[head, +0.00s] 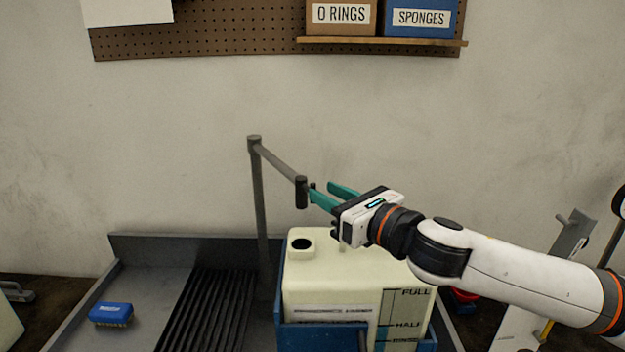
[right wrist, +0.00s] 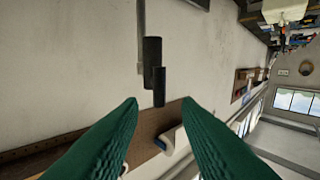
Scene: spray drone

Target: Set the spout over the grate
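The spout (head: 278,163) is a grey pipe arm on an upright post (head: 260,210), with a dark cylindrical tip (head: 301,192) hanging at its right end. The tip is over the cream tank, right of the grate. The grate (head: 215,310) is a dark slatted panel in the sink, left of the tank. My right gripper (head: 333,195) has teal fingers, spread open, just right of the spout tip. In the right wrist view the dark tip (right wrist: 152,65) shows beyond the open fingers, with nothing between them. My left gripper is not in view.
The cream tank (head: 320,275) with level marks stands in a blue holder (head: 300,338) at the sink's right. A blue brush (head: 110,313) lies at the sink's left. Shelf boxes (head: 341,15) are high on the pegboard. The space above the grate is clear.

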